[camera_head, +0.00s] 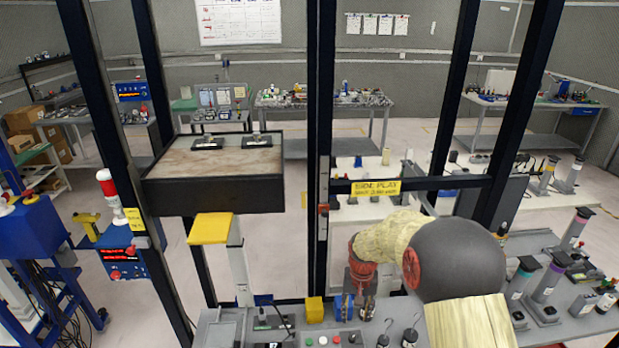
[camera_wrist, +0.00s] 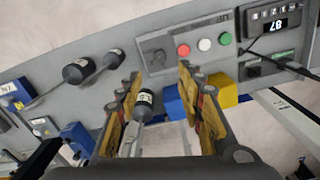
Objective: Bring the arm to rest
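My arm, in a pale cover with a dark grey rounded joint, reaches over the grey bench panel (camera_head: 228,325) in the head view. My gripper (camera_head: 361,306) hangs at its left end, low over the panel. In the wrist view my gripper (camera_wrist: 160,100) has its two orange-yellow fingers apart. A black labelled cylinder (camera_wrist: 144,103) shows between the fingers in the picture; I see no finger closed on it, and its depth is unclear. The arm is bent, with the gripper pointing down.
Black hooked weights (camera_head: 409,338) stand right of the gripper. A yellow block (camera_head: 314,310) and red, white and green buttons (camera_wrist: 204,44) are close by. A dark upright post (camera_head: 325,160) and a yellow-signed crossbar (camera_head: 375,187) stand behind the arm.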

